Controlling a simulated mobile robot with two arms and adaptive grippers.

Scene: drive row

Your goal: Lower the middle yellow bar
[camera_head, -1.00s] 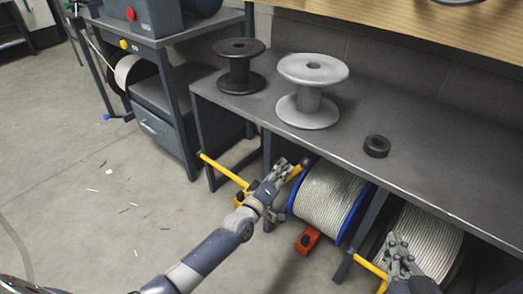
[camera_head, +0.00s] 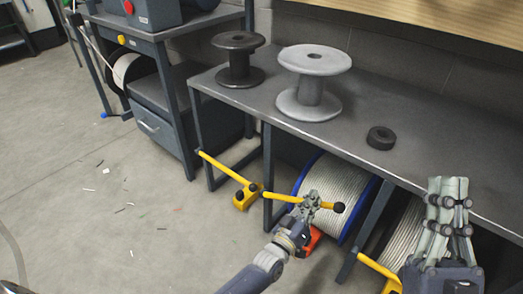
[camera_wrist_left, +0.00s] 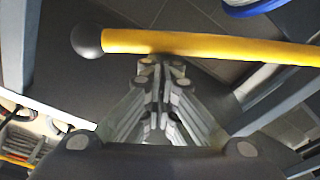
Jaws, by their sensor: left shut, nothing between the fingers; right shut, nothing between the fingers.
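The middle yellow bar (camera_head: 282,197) runs roughly level in the head view, in front of the blue-rimmed cable reel, with a black knob (camera_head: 340,207) at its right end. My left gripper (camera_head: 311,198) is shut and empty, its tips at the bar near the knob. In the left wrist view, the bar (camera_wrist_left: 215,45) crosses just beyond the shut fingertips (camera_wrist_left: 160,64); I cannot tell whether they touch it. My right gripper (camera_head: 448,188) is shut and empty, raised in front of the bench edge at the right.
Another yellow bar (camera_head: 225,169) lies to the left, and one (camera_head: 377,267) at the lower right. The bench (camera_head: 235,98) carries two spools and a black ring. The left floor is mostly clear.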

